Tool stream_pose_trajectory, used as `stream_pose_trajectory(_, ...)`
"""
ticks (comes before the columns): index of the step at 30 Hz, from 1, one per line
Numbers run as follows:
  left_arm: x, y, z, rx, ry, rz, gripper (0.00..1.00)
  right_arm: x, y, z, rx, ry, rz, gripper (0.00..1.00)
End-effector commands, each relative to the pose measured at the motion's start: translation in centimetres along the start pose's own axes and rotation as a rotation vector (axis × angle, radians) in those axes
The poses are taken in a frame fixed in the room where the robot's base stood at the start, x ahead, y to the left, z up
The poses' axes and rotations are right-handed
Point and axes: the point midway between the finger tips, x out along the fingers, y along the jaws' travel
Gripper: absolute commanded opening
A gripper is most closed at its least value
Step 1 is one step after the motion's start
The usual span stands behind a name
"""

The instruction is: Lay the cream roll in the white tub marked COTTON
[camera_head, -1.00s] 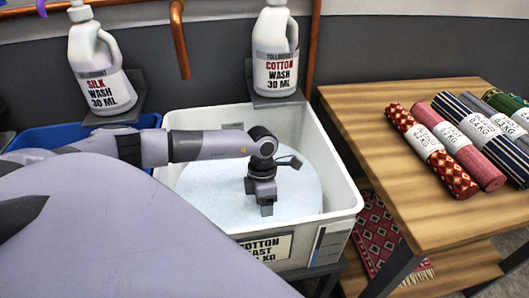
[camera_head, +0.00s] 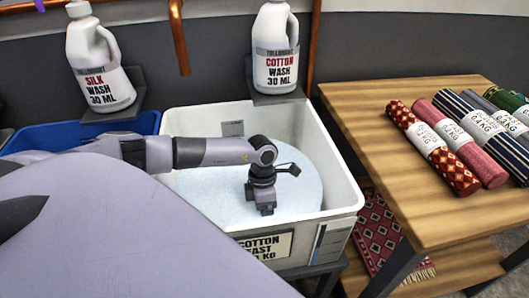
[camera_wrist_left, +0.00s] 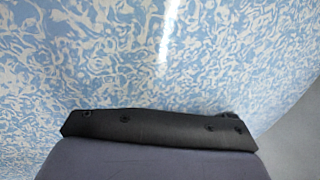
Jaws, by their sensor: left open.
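The white tub (camera_head: 343,207) marked COTTON stands in the middle of the head view, with a pale blue, white-mottled water surface (camera_head: 305,180) inside. My left gripper (camera_head: 266,211) hangs inside the tub's outline, over the water, pointing down. It is open, and I see nothing held in it. The left wrist view shows the mottled water (camera_wrist_left: 160,55) and a dark gripper part across the bottom. No cream roll can be made out in either view. My right gripper is not in view.
A wooden table (camera_head: 370,130) at right holds several patterned, labelled rolls (camera_head: 434,147). A COTTON wash bottle (camera_head: 275,55) stands on a shelf behind the tub. A blue tub (camera_head: 60,137) and SILK wash bottle (camera_head: 100,70) are at left. A red rug (camera_head: 375,235) lies below the table.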

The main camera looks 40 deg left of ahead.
Motion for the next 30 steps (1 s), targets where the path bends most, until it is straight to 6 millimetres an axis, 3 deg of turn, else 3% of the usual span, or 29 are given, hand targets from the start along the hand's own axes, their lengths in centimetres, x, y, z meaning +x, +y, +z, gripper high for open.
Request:
stream_pose_trajectory(12,-8.0,0.0,0.1,-0.001,-0.004,0.003,0.84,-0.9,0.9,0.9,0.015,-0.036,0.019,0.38)
stream_pose_trajectory(18,-11.1,0.0,0.0,0.000,-0.002,0.002,0.84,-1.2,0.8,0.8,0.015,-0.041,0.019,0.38)
stream_pose_trajectory(30,-12.2,0.0,0.0,0.000,-0.001,0.000,0.84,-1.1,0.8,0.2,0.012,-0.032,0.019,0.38)
